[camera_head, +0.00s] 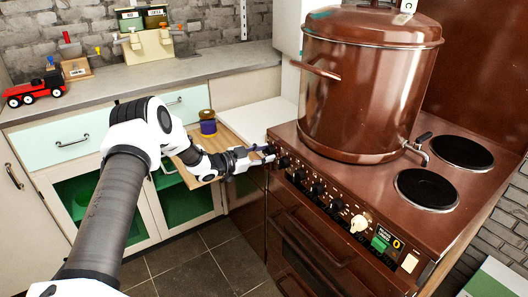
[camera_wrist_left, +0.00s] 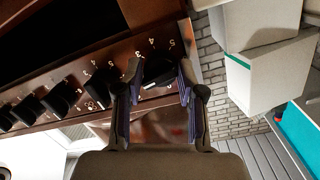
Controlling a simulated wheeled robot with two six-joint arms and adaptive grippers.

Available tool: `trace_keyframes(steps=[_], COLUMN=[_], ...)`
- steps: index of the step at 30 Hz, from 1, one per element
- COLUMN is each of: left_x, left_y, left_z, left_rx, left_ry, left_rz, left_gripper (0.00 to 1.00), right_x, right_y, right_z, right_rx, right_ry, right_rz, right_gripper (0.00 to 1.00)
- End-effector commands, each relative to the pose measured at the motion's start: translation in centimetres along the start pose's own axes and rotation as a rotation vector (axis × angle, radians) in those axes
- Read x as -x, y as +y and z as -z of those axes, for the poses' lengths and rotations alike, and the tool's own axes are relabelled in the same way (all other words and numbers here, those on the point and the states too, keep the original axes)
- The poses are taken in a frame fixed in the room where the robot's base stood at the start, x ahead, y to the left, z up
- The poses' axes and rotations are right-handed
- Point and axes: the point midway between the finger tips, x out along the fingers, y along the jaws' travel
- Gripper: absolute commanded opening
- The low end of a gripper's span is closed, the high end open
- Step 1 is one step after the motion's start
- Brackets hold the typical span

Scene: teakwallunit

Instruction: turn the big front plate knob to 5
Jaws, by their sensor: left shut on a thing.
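My left gripper (camera_head: 264,153) reaches the left end of the brown stove's control panel. In the left wrist view its fingers (camera_wrist_left: 158,78) are on both sides of a black knob (camera_wrist_left: 158,68), the end one of the row, and shut on it. White numbers, with 3, 4 and 5 readable, are printed around this knob. A white mark shows on the knob's lower side; which number it points to is not clear. In the head view the fingers mostly hide this knob. My right gripper is not in view.
Several other black knobs (camera_head: 317,190) run along the panel, close to the gripper. A large copper pot (camera_head: 365,95) with a tap stands on the stove, beside two bare black plates (camera_head: 427,189). A wooden board (camera_head: 205,148) with a jar (camera_head: 208,127) lies left of the stove.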

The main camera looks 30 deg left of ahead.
Motion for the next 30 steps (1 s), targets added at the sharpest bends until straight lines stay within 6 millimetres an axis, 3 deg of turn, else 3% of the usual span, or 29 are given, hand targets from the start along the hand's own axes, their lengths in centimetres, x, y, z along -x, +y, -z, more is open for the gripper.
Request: trace_keyframes(steps=[30], left_x=[-0.01], left_y=[-0.05], left_z=[0.25], left_rx=[-0.955], left_ry=[-0.067], left_rz=[0.104], left_gripper=[0.04], right_x=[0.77], right_y=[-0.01], right_z=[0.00], right_rx=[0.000], right_ry=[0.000], right_rz=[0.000], right_gripper=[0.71])
